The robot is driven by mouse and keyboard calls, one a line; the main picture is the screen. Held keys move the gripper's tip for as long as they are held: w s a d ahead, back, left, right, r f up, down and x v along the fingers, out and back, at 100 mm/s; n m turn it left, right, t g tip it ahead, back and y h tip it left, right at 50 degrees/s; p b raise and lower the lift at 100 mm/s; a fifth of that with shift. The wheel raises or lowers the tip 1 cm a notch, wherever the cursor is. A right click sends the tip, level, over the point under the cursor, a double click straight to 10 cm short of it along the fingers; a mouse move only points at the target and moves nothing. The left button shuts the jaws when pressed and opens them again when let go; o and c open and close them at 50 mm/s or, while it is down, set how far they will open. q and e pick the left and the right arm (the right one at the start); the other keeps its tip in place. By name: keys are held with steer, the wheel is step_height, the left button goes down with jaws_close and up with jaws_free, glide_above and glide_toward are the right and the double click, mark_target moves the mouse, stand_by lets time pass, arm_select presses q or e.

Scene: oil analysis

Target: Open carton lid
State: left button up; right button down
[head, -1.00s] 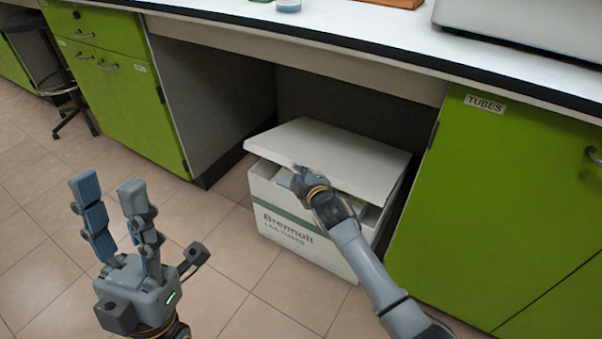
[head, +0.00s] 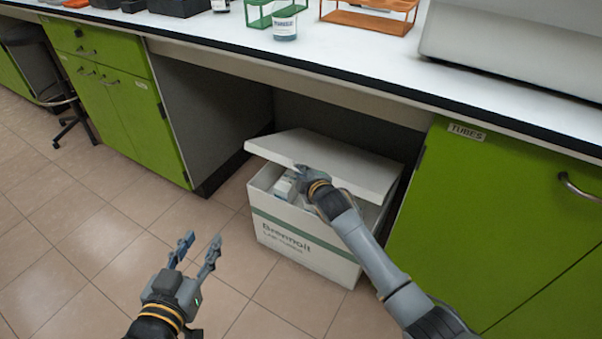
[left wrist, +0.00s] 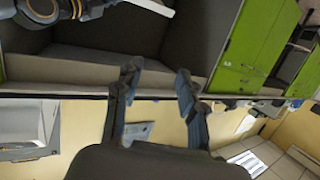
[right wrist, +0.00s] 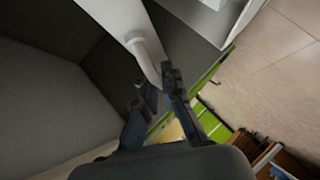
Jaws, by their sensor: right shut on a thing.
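The white carton (head: 300,242) with a green stripe and printed lettering stands on the floor under the bench. Its white lid (head: 340,165) is tilted, its front edge raised off the carton, and a gap shows a small box (head: 285,186) inside. My right gripper (head: 303,177) is at the lid's front edge; in the right wrist view its fingers (right wrist: 160,88) are shut on a white lid edge (right wrist: 146,58). The fingertips are partly hidden in the head view. My left gripper (head: 201,243) is open and empty, left of the carton and apart from it.
The bench top (head: 370,50) overhangs the carton, with a jar (head: 285,25) and racks on it. A green cabinet labelled TUBES (head: 490,220) stands close at the right, another green cabinet (head: 125,110) at the left. The tiled floor (head: 90,240) at the left is clear.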

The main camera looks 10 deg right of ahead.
steer(key=shift+w+d+r+p, duration=0.25)
steer(key=shift+r+p, duration=0.25)
steer(key=shift+r, duration=0.15)
steer(key=shift+w+d+r+p, duration=0.15)
steer(key=shift+w+r+p, duration=0.1)
steer(key=shift+r+p, duration=0.3)
arm_select(q)
steer(key=s+a+f+g+y+p, duration=0.1)
steer(key=s+a+f+g, duration=0.2)
steer(key=s+f+g, duration=0.2)
steer(key=s+a+f+g+y+p, duration=0.2)
steer(key=s+f+g, duration=0.3)
steer(key=s, duration=0.6)
steer(key=shift+a+f+n+g, duration=0.3)
steer(key=shift+a+f+g, duration=0.15)
steer(key=shift+g, duration=0.25)
arm_select(e)
steer(key=r, duration=0.1)
steer(key=w+d+r, duration=0.1)
steer(key=r, duration=0.1)
steer(key=shift+w+d+r, duration=0.15)
steer(key=shift+w+r, duration=0.15)
steer(key=shift+w, duration=0.05)
arm_select(q)
steer(key=shift+r, duration=0.15)
arm_select(e)
steer(key=shift+w+r, duration=0.1)
arm_select(q)
steer(key=shift+w, duration=0.1)
